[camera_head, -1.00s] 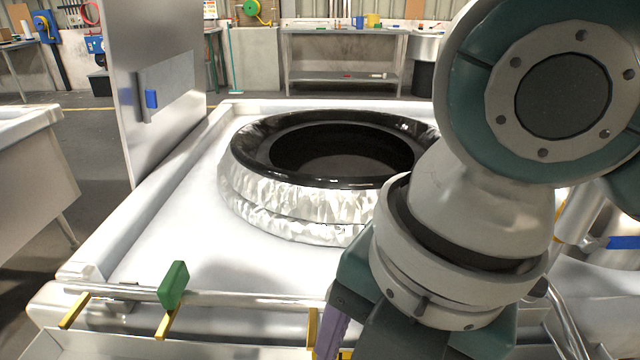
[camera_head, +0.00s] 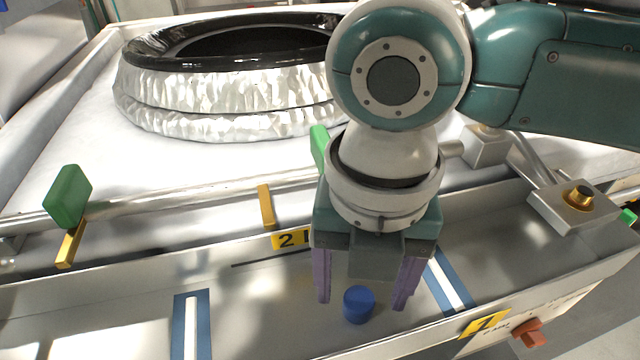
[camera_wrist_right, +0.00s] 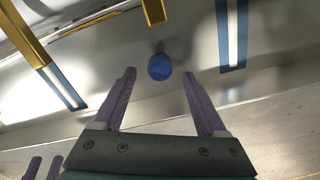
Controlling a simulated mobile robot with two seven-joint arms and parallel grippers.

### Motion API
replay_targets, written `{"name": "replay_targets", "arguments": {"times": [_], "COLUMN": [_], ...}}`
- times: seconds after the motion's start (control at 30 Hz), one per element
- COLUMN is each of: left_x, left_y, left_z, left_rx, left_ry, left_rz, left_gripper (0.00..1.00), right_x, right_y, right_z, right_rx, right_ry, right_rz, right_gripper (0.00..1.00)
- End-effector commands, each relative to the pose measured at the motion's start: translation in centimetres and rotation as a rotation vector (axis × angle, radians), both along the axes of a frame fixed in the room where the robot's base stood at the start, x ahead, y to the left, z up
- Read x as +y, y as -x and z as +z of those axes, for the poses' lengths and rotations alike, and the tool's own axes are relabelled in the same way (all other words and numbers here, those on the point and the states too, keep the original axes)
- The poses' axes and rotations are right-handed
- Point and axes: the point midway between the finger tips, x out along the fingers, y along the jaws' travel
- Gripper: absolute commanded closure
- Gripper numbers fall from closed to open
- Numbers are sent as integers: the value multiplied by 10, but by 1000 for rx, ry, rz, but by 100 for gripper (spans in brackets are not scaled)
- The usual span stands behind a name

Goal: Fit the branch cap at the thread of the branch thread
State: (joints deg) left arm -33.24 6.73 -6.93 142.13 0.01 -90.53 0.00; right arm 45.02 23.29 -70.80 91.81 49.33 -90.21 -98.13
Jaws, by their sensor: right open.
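A small blue round cap (camera_head: 359,304) sits on the floor of the metal tray (camera_head: 250,300), between two blue-and-white stripes. It also shows just beyond the fingertips in the right wrist view (camera_wrist_right: 160,66). My right gripper (camera_head: 361,288) points down with its two purple fingers spread on either side of the cap, open and empty. A gap shows between each finger and the cap in the wrist view. A gold fitting with a dark top (camera_head: 579,196) stands on a grey block at the right; I cannot tell if it is the branch thread. Two purple tips (camera_wrist_right: 44,167), perhaps my left gripper, show at the lower left.
A large black-rimmed ring with silvery wrapping (camera_head: 230,95) lies on the white table behind. A rail with a green block (camera_head: 68,196) and yellow bars (camera_head: 266,207) runs behind the tray. A red knob (camera_head: 529,333) is on the front face.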

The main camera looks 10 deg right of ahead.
Motion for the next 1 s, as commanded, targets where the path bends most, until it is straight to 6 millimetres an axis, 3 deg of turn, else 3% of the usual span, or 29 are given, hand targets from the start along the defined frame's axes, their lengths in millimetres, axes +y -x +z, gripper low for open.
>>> {"name": "replay_targets", "arguments": {"times": [0.1, 0.37, 1.0], "left_x": [0, 1, 2], "left_y": [0, 0, 0], "left_z": [-6, -6, -6], "left_rx": [0, -1, 0], "left_ry": [-1, -4, -6], "left_rz": [0, -2, -2], "left_gripper": [50, 50, 50], "right_x": [0, 0, 0], "right_y": [1, 1, 0], "right_z": [-15, -17, -16], "right_rx": [0, -1, -1], "right_ry": [1, -1, -1], "right_rz": [0, 1, 0], "right_gripper": [26, 26, 98]}}
